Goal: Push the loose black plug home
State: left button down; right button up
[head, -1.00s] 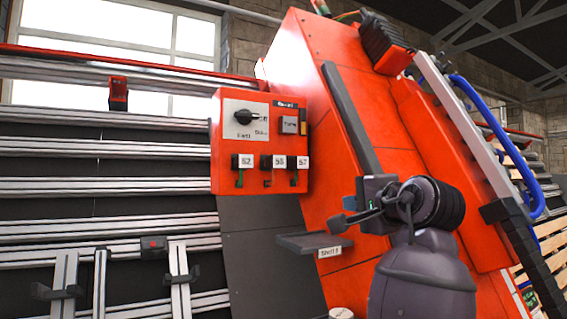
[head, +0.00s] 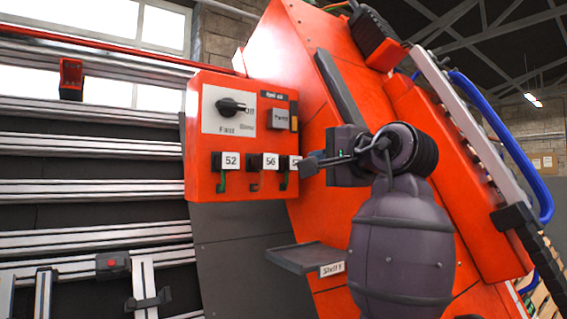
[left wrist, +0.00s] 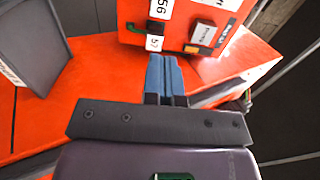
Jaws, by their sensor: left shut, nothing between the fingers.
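The red control box (head: 240,84) in the head view has a row of black plugs beside white labels: one at 52 (head: 217,161), one at 56 (head: 254,161), one at 57 (head: 283,163). Green shows under the 52 and 57 plugs; under 56 it looks dark reddish. I cannot tell from this which plug stands out. My left gripper (head: 309,163) is shut and empty at the box's right edge, partly covering label 57. In the left wrist view its blue fingers (left wrist: 166,76) point at the box, just short of label 57 (left wrist: 154,42). My right gripper is not in view.
A dark rotary switch (head: 230,106) and a button (head: 281,118) sit above the plugs. A grey shelf (head: 300,258) juts out below the box. The red sloping housing (head: 290,62) is behind my arm. Aluminium rails (head: 90,190) fill the left.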

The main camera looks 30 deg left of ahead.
aim_at(272, 162)
pick_arm(q)
jog(key=p+x, duration=0.3)
jog(key=x, duration=0.9)
jog(key=shift+w+a, duration=0.1)
jog(key=shift+a, duration=0.15)
jog(key=shift+w+a, duration=0.25)
jog(key=shift+a, duration=0.25)
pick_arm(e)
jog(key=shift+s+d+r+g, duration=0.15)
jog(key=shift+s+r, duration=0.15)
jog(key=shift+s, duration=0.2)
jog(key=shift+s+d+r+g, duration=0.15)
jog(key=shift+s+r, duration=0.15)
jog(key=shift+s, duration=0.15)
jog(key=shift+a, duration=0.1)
